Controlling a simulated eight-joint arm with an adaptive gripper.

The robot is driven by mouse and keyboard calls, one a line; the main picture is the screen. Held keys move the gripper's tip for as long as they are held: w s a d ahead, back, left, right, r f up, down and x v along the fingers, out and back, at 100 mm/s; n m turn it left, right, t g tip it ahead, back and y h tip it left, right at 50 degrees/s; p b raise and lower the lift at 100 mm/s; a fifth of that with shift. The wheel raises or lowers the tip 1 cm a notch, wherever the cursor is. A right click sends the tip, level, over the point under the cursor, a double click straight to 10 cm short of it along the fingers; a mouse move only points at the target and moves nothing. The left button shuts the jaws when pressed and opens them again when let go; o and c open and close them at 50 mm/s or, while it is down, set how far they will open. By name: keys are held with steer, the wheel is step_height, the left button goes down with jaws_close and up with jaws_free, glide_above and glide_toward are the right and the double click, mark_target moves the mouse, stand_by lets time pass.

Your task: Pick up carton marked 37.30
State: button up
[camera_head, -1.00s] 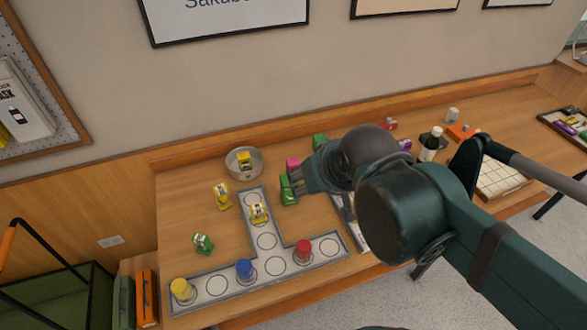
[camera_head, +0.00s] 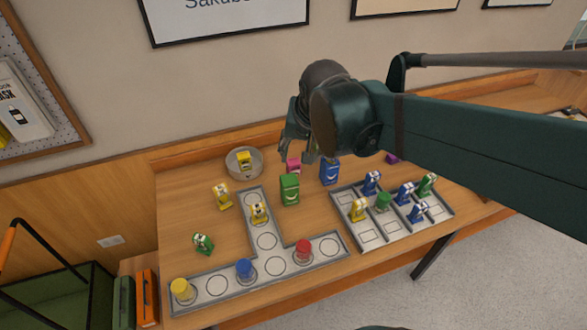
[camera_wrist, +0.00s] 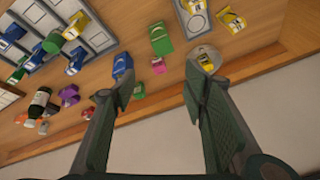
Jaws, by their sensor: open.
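Several cartons stand on the wooden table: a green carton (camera_head: 290,190), a blue carton (camera_head: 330,172) and a small pink one (camera_head: 293,165). Their price marks are too small to read, so I cannot tell which is 37.30. My gripper (camera_head: 299,142) is above the back of the table, near the pink carton and the wall. In the wrist view my gripper (camera_wrist: 160,88) is open and empty, with the blue carton (camera_wrist: 122,64) beside the left finger. The green carton (camera_wrist: 160,38) and a pink item (camera_wrist: 158,65) show beyond the gap.
A compartment tray (camera_head: 372,236) holds small blue, green and yellow items. A round bowl (camera_head: 233,170) with a yellow item stands at the back left. The wall is close behind.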

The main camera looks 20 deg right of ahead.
steer(key=w+d+f+m+g, duration=0.2)
steer(key=w+f+m, duration=0.45)
steer(key=w, duration=0.65)
steer(key=m+g+h, duration=0.1)
steer(key=m+g, duration=0.2)
steer(key=m, duration=0.4)
glide_above(292, 161)
steer(key=shift+n, duration=0.25)
steer(key=f, duration=1.6)
steer(key=shift+s+a, duration=0.25)
steer(key=shift+a, duration=0.15)
steer(key=shift+w+f, duration=0.15)
steer(key=shift+f, duration=0.3)
steer(key=shift+f, duration=0.1)
steer(key=shift+d+f, duration=0.25)
steer(key=shift+f, duration=0.95)
steer(key=shift+d+f+b, duration=0.2)
steer(key=shift+f, duration=1.1)
steer(key=shift+d+f+b, duration=0.2)
steer(key=shift+f, duration=1.05)
